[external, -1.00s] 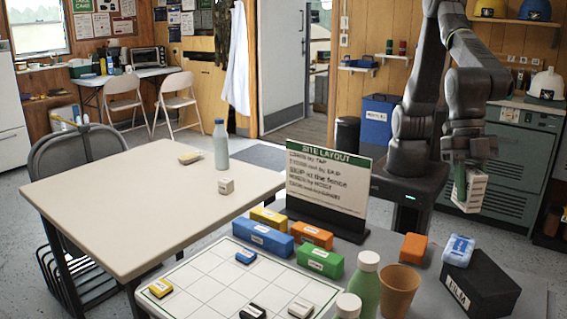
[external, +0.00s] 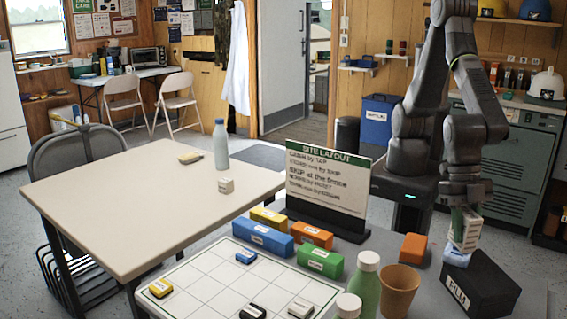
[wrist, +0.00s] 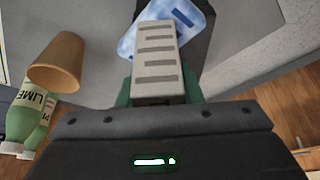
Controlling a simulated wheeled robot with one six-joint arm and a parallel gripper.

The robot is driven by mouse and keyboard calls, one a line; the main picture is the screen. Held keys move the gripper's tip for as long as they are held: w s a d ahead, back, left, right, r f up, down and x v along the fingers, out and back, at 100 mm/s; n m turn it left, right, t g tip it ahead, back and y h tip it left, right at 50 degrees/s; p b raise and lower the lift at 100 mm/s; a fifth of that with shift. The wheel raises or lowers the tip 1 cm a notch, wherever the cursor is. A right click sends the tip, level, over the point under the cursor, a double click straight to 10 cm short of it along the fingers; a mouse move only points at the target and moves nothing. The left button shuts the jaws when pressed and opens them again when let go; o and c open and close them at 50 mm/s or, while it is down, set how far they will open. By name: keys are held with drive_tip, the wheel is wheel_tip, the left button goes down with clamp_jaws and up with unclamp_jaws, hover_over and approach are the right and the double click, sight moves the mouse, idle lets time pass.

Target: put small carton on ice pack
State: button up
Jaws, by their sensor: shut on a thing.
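The carton also shows in the wrist view (wrist: 157,62), held between the fingers. The ice pack (external: 455,257) is light blue and white and lies at the black FILM box's left end. In the external view the carton is right above the ice pack and hides part of it. In the wrist view the ice pack (wrist: 186,14) shows beyond the carton's far end. I cannot tell whether carton and ice pack touch.
The black FILM box (external: 484,287) is under and beside the ice pack. An orange block (external: 414,247), a brown cup (external: 399,290) and green bottles (external: 366,283) stand to the left. The sign (external: 328,185) stands behind coloured blocks and a white grid board (external: 205,280).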

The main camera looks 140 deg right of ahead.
drive_tip(key=shift+f, duration=0.2)
drive_tip(key=o, duration=1)
drive_tip(key=shift+c, duration=0.2)
drive_tip(key=shift+r, duration=0.1)
drive_tip(key=shift+d+r, duration=0.1)
drive_tip(key=shift+r, duration=0.4)
drive_tip(key=v, duration=1.1)
drive_tip(key=shift+s, duration=0.1)
